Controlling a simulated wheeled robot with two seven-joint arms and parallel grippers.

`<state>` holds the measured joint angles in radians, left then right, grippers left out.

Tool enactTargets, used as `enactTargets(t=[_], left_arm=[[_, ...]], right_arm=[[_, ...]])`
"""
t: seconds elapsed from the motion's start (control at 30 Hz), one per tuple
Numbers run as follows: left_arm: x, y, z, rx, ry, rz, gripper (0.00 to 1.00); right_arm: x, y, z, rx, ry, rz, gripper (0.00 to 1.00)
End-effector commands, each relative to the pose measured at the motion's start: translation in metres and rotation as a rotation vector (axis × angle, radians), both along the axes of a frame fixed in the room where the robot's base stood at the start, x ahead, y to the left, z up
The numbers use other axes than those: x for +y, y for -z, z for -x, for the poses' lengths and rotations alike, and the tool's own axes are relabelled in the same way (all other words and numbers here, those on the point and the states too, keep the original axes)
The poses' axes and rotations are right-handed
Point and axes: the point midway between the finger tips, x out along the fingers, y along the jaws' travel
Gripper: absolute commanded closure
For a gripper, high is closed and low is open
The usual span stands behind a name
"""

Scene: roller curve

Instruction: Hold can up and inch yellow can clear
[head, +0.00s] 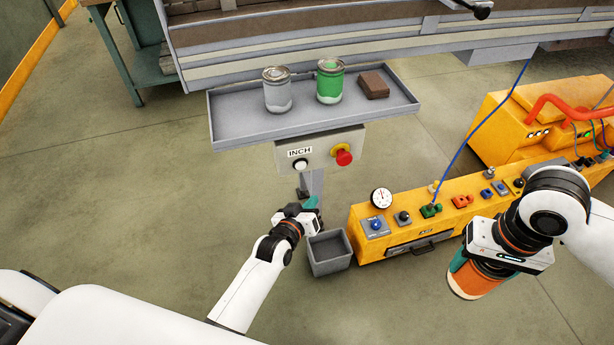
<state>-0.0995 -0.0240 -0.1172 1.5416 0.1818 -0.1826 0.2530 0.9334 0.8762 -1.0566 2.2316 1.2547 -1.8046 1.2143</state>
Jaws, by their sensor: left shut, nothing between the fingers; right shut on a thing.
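My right gripper (462,264) is shut on an orange can (482,279) with a pale band at its lower end, held tilted in front of the yellow console. My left gripper (312,203) is shut and empty, below the INCH box (320,152) and apart from it. The box has a white button (301,165) under the INCH label and a red mushroom button (344,156) on a yellow ring. A grey can (277,92) and a green can (330,82) stand upright on the grey tray (235,124). No clearly yellow can shows.
A brown block (374,86) lies on the tray. A grey bin (330,254) stands on the floor beside my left gripper. The yellow console (372,247) has knobs, a gauge (381,198) and a blue cable. Floor at the left is clear.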

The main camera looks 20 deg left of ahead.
Motion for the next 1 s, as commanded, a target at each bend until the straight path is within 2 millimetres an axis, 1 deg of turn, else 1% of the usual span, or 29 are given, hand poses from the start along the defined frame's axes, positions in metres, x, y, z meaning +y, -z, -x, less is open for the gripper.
enactTargets(t=[0.1, 0.37, 0.47, 0.57, 0.9, 1.0], left_arm=[[0.000, -0.003, -0.001, -0.006, -0.002, 0.004, 1.00], [0.000, -0.002, -0.001, -0.004, -0.001, 0.003, 1.00], [0.003, -0.001, -0.005, -0.005, -0.001, 0.002, 1.00], [0.008, 0.000, -0.012, -0.006, -0.001, 0.001, 1.00], [0.035, 0.002, -0.052, -0.006, -0.001, -0.001, 1.00], [0.041, 0.000, -0.061, -0.005, 0.000, 0.001, 1.00]], right_arm=[[0.000, 0.000, 0.000, -0.001, 0.000, -0.001, 0.62], [0.000, 0.000, 0.000, 0.000, 0.000, 0.000, 0.62], [0.000, 0.003, 0.000, 0.000, 0.000, 0.000, 0.62], [0.000, 0.009, 0.000, 0.000, 0.000, 0.000, 0.62], [0.000, 0.037, 0.000, -0.001, 0.000, 0.000, 0.62], [0.000, 0.039, 0.000, -0.001, 0.000, 0.000, 0.62]])
